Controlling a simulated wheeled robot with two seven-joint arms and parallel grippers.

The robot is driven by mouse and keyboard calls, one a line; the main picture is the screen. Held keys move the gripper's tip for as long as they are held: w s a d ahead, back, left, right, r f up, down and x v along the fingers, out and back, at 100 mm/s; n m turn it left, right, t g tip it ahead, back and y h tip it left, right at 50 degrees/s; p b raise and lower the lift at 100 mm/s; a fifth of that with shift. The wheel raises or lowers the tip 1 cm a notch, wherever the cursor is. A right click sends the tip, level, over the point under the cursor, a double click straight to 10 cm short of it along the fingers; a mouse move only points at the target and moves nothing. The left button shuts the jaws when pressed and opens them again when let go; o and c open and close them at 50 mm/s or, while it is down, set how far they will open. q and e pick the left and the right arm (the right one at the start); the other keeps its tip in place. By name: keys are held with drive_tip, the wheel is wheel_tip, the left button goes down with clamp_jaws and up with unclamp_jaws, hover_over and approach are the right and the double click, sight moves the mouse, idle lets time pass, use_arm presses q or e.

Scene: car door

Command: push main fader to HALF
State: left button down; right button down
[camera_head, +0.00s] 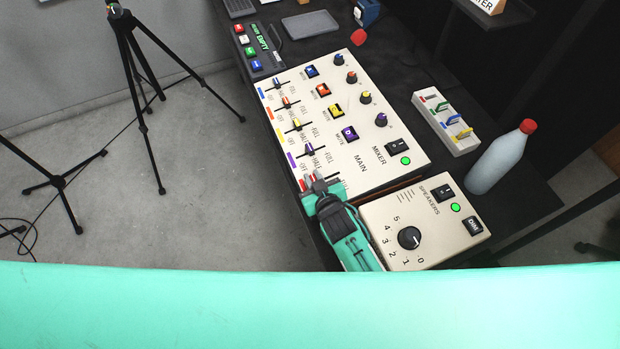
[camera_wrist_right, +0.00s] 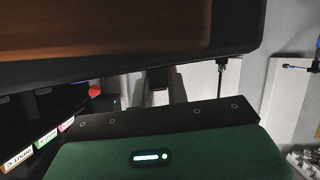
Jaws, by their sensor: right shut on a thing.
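The mixer (camera_head: 340,115) is a cream panel on the dark desk, with several coloured faders along its left side, each marked OFF, HALF and FULL. The main fader is at the mixer's near end, by the MAIN label; my right gripper hides its knob and most of its scale. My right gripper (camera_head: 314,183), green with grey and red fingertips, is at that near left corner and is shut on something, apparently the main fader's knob. The right wrist view shows my green gripper body (camera_wrist_right: 165,150) close under a dark edge. My left gripper is not in view.
The speakers box (camera_head: 425,225) with a black dial stands just right of my right gripper. A bottle with a red cap (camera_head: 495,160) and a small cream box with coloured levers (camera_head: 447,122) stand farther right. Tripods (camera_head: 135,80) stand on the floor at left.

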sight(324, 175)
drive_tip(key=d, duration=0.1)
drive_tip(key=w+d+p, duration=0.1)
drive_tip(key=shift+d+r, duration=0.3)
drive_tip(key=shift+w+d+f, duration=0.1)
drive_tip(key=c, duration=1.4)
unclamp_jaws()
drive_tip(key=shift+o, duration=0.2)
drive_tip(key=shift+s, duration=0.2)
drive_tip(key=b+v, duration=0.2)
drive_tip(key=v, duration=1.1)
drive_tip(key=shift+s, duration=0.2)
drive_tip(key=shift+d, duration=0.1)
